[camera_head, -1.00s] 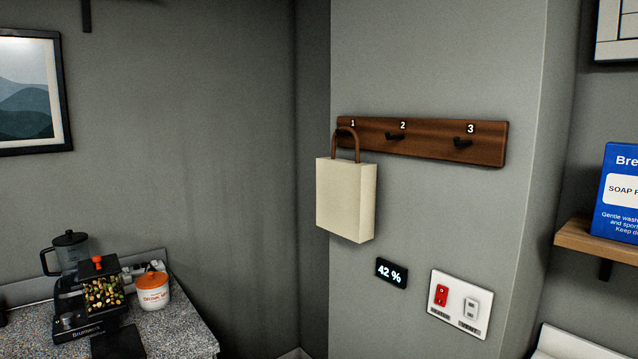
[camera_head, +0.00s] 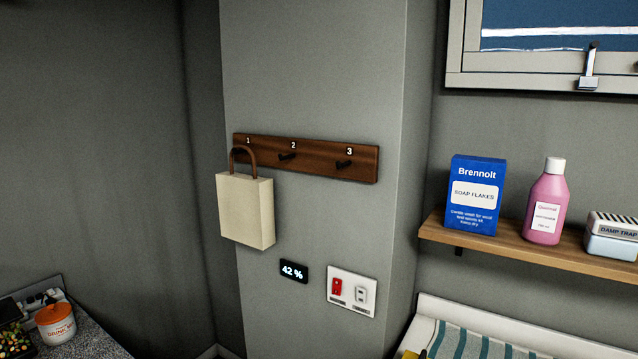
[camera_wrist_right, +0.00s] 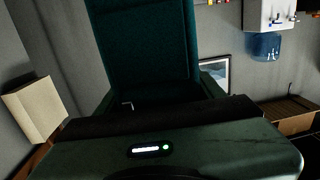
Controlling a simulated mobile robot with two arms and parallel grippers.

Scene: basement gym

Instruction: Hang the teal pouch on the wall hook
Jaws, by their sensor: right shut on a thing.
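A dark wooden hook rail (camera_head: 325,166) is on the grey wall in the head view, with hooks numbered 1, 2 and 3. A cream bag (camera_head: 246,212) hangs by its brown handle on hook 1. Hook 2 (camera_head: 288,156) and hook 3 (camera_head: 344,164) are bare. In the right wrist view, the teal pouch (camera_wrist_right: 145,40) fills the upper middle, in front of my right gripper (camera_wrist_right: 150,100), which is shut on it. The grip itself is dark and hard to make out. The cream bag also shows at the left there (camera_wrist_right: 35,108). My left gripper is in neither view.
Below the rail are a 42 % display (camera_head: 294,271) and a switch plate (camera_head: 351,292). At the right, a wooden shelf (camera_head: 500,249) holds a blue soap box (camera_head: 475,195), a pink bottle (camera_head: 546,202) and a damp trap (camera_head: 612,236). A counter (camera_head: 95,338) is at lower left.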

